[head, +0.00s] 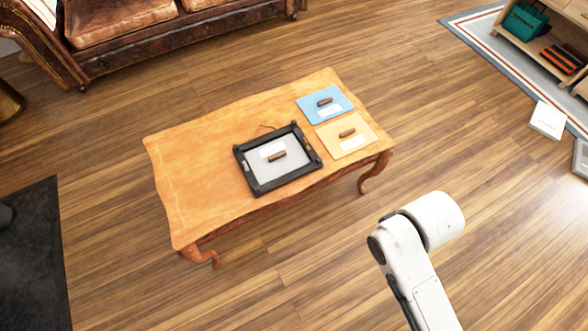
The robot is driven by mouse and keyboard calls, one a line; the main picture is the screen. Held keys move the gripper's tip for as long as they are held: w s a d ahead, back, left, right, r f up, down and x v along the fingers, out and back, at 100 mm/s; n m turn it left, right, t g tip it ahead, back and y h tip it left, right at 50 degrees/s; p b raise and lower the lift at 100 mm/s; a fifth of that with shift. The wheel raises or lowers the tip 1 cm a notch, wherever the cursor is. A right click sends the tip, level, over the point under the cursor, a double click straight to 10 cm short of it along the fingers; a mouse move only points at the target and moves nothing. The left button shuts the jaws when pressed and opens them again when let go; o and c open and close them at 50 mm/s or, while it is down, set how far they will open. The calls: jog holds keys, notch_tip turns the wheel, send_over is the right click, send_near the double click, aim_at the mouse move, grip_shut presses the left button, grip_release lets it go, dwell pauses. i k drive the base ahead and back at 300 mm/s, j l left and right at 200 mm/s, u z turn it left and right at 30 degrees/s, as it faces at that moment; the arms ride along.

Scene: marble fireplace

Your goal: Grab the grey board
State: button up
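The grey board (290,163) lies inside a black tray (257,188) on a wooden coffee table (205,165). It has a white label (272,148) and a short brown handle (277,157) on it. The tray's raised rim surrounds the board. A white arm link of mine shows at the lower right, apart from the table. My gripper is outside the view.
A blue board (312,109) and a yellow board (369,135), each with a label and a brown handle, lie to the right of the tray. A leather sofa (130,40) stands behind. A shelf (555,50) is at the upper right. Open floor surrounds the table's front.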

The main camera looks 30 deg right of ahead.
aim_at(272, 160)
jog(key=i+u, duration=0.2)
jog(key=i, duration=0.2)
jog(key=i+l+u, duration=0.15)
jog(key=i, duration=0.2)
jog(key=i+l+u, duration=0.2)
jog(key=i, duration=0.2)
